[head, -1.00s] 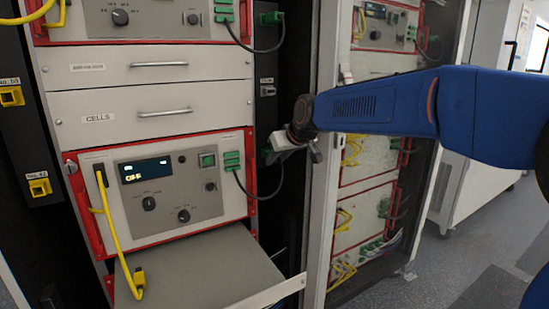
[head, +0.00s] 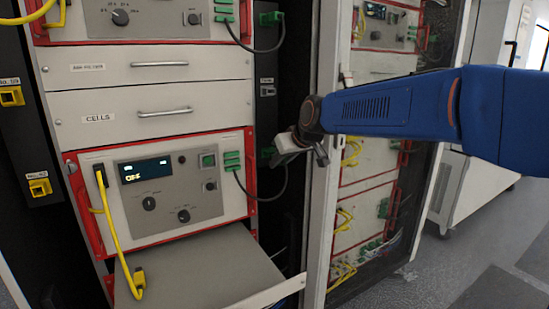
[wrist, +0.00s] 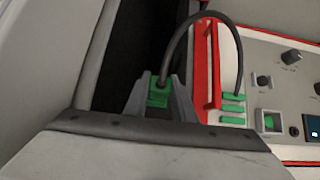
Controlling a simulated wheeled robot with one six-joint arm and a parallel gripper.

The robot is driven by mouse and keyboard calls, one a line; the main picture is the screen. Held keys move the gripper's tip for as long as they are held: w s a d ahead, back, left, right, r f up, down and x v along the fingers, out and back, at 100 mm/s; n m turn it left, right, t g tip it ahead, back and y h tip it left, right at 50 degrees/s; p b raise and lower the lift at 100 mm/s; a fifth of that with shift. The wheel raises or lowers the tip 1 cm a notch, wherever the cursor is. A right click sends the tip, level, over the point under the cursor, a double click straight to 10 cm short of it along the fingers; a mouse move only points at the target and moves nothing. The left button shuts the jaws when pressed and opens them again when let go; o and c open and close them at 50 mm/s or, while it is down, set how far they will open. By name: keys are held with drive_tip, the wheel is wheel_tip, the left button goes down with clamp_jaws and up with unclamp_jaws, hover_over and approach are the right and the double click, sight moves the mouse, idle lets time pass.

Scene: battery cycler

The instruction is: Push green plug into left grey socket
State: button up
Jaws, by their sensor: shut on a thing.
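My gripper (head: 273,154) is in front of the dark gap to the right of the red-framed cycler. In the wrist view its fingers (wrist: 160,98) are shut on the green plug (wrist: 158,97), one on each side. A black cable runs from the plug in a loop to the cycler's green connectors (wrist: 232,108), which also show in the head view (head: 231,161). In the head view the plug (head: 267,153) is small and partly hidden by my gripper. A small grey fitting (head: 267,91) sits higher on the dark strip; I cannot tell whether it is the left grey socket.
Another green plug (head: 271,18) sits at the top of the dark strip. A pale rack post (head: 318,230) stands close to the right of my gripper. A grey shelf (head: 205,275) juts out below. A yellow cable (head: 113,235) hangs at left.

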drive_tip(key=shift+s+d, duration=0.45)
drive_tip(key=shift+s, duration=0.15)
drive_tip(key=shift+s+d, duration=0.4)
drive_tip(key=shift+s, duration=0.2)
drive_tip(key=shift+s, duration=0.1)
drive_tip(key=shift+s, duration=0.1)
